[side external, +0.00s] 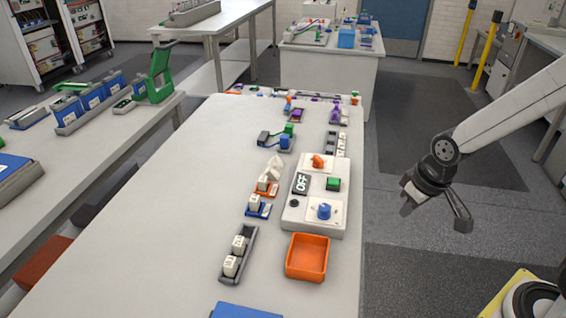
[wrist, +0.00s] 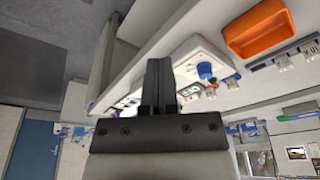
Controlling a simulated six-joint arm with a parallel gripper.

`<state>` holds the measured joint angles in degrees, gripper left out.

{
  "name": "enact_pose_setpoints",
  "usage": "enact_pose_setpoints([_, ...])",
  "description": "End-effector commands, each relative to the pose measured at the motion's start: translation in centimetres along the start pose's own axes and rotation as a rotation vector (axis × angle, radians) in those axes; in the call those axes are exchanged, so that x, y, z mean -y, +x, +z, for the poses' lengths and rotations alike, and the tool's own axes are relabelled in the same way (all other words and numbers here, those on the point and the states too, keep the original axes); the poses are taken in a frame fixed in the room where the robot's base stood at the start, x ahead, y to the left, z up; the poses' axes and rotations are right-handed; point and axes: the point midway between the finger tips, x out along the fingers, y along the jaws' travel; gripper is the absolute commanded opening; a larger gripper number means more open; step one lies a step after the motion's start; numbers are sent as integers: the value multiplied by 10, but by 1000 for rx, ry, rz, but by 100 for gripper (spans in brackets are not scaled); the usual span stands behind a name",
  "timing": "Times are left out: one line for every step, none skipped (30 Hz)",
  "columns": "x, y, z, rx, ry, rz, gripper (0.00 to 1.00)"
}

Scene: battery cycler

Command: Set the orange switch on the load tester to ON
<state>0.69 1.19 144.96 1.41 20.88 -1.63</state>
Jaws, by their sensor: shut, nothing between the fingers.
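The load tester (side external: 296,214) is a pale box near the right edge of the white table in the side view. Its orange switch (side external: 318,161) is at the far end, on a white plate. A dark display (side external: 301,183) reads OFF. A green button (side external: 333,184) and a blue knob (side external: 325,211) are also on its top. In the wrist view the blue knob (wrist: 205,71) shows, and my gripper's fingers hide the orange switch. My gripper (side external: 408,201) is shut and empty, off the table's right side, apart from the tester. It also shows in the wrist view (wrist: 160,65).
An orange tray (side external: 307,276) stands just in front of the tester. Small holders with white blocks (side external: 239,250) stand to its left. More small parts line the table's far end. The table's left part is clear, and open floor lies right of the table.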

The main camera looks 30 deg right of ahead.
Motion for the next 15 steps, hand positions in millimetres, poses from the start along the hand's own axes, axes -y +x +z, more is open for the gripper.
enact_pose_setpoints([-2, 1, -5, 2, 3, -3, 0])
enact_pose_setpoints([-2, 1, -8, 4, 6, -5, 0])
enact_pose_setpoints([-4, 2, -13, 7, 10, -9, 0])
enact_pose_setpoints([-5, 2, -16, 10, 12, -12, 0])
enact_pose_setpoints([-6, 3, -21, 13, 16, -16, 0])
enact_pose_setpoints([-8, 4, -27, 15, 19, -22, 0])
enact_pose_setpoints([-9, 5, -32, 18, 23, -28, 0])
enact_pose_setpoints([-11, 6, -37, 20, 26, -33, 0])
enact_pose_setpoints([-14, 7, -45, 23, 30, -42, 0])
enact_pose_setpoints([-15, 8, -50, 25, 33, -49, 0])
enact_pose_setpoints([-17, 9, -56, 27, 37, -57, 0])
enact_pose_setpoints([-20, 10, -64, 28, 41, -68, 0])
enact_pose_setpoints([-22, 12, -70, 30, 42, -76, 0])
enact_pose_setpoints([-24, 13, -76, 29, 46, -85, 0])
enact_pose_setpoints([-28, 14, -84, 29, 49, -97, 0])
